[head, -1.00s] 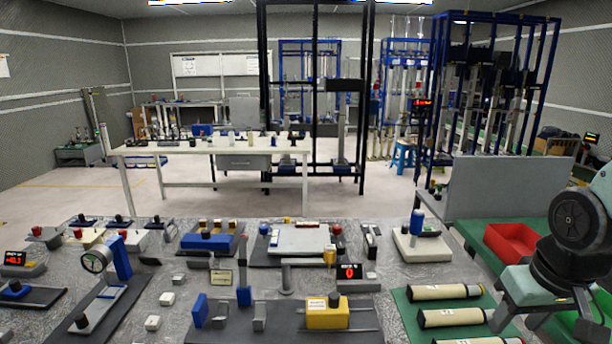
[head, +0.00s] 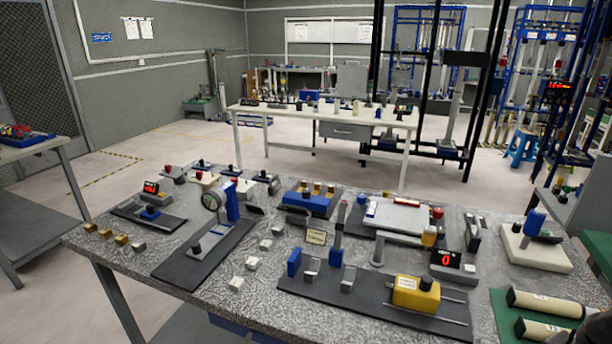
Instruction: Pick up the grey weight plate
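I cannot surely tell which thing is the grey weight plate. A small grey block (head: 139,248) lies at the left front of the speckled table (head: 200,305), at the end of a short row of brass blocks (head: 106,234). My gripper is not in view.
Open floor (head: 120,190) lies left of the table. A side table (head: 30,150) stands far left, a white bench (head: 300,115) behind.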

